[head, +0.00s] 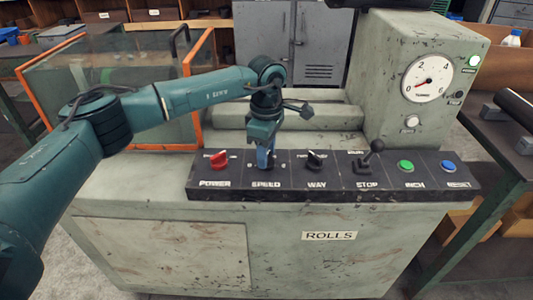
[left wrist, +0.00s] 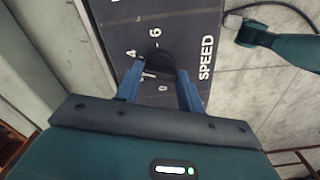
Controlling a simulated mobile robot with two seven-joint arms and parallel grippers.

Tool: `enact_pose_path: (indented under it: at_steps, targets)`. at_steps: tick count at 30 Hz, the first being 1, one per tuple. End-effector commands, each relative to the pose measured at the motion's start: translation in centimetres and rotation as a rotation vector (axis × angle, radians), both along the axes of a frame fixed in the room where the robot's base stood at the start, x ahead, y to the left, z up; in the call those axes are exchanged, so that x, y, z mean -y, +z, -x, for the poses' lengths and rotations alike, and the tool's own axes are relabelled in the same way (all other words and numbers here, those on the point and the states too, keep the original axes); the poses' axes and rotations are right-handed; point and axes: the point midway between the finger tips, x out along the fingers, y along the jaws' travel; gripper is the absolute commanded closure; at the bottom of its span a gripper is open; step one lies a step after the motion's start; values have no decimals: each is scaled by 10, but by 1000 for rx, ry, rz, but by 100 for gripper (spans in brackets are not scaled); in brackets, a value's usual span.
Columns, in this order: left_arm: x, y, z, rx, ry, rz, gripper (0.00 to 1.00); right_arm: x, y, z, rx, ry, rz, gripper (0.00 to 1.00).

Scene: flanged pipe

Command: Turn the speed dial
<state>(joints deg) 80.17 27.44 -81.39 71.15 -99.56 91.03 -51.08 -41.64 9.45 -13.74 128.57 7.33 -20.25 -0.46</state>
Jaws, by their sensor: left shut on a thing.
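The speed dial is a dark round knob (left wrist: 160,57) on the black control panel (head: 330,190), above the word SPEED. In the left wrist view the numbers 4, 6 and 0 show around it. My left gripper (head: 265,162) reaches down onto the dial from above and hides most of it in the head view. In the left wrist view its two blue fingers (left wrist: 160,72) stand on either side of the knob and are shut on it. The pointer of the dial cannot be made out.
A red POWER knob (head: 219,159) sits left of the dial; a black WAY knob (head: 315,160) and STOP lever (head: 369,159) sit right. Beyond are green INCH (head: 405,167) and blue RESET (head: 448,167) buttons. A round gauge (head: 427,79) stands above; an orange-framed guard (head: 196,90) stands left.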

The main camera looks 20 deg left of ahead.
Motion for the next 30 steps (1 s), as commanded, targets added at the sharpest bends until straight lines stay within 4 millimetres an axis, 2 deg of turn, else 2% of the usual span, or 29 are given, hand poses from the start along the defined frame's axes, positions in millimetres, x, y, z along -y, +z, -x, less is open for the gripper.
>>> enact_pose_path:
  at_steps: [12,27,28,30]
  targets:
    - [1,2,-1,6,-160,4,85,5,1,1,21,-8,5,100]
    - [1,2,-1,6,-174,4,85,4,2,2,22,-6,5,100]
    - [1,2,-1,6,-174,4,59,4,2,2,21,-6,6,100]
    - [1,2,-1,5,-173,3,54,4,2,2,21,-5,5,100]
